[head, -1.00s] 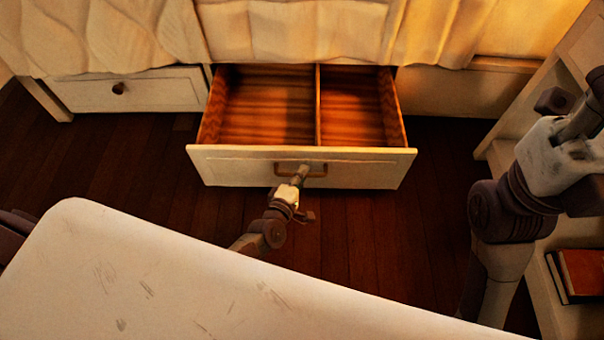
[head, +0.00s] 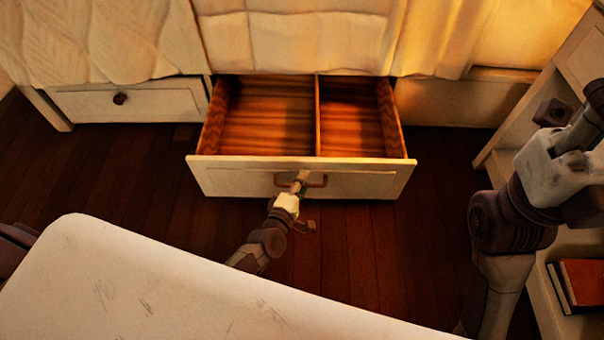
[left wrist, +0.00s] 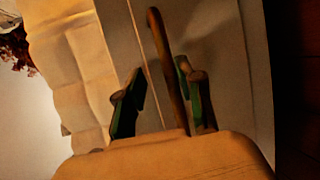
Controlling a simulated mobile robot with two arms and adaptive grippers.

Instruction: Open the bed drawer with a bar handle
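The cream bed drawer (head: 230,178) with a brown bar handle (head: 317,181) stands pulled out from under the bed, showing a wooden interior with one divider. My left gripper (head: 300,182) is at the handle in the head view. In the left wrist view the handle (left wrist: 168,62) passes between the two dark green fingers of my left gripper (left wrist: 160,95). A gap shows between the left finger and the bar, and the bar is nearer the right finger. The gripper looks open around it.
A closed drawer with a round knob (head: 120,98) is at the left under the bed. A shelf unit (head: 560,95) with a red book (head: 584,284) stands at the right. Dark wooden floor (head: 370,240) is clear in front of the drawer.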

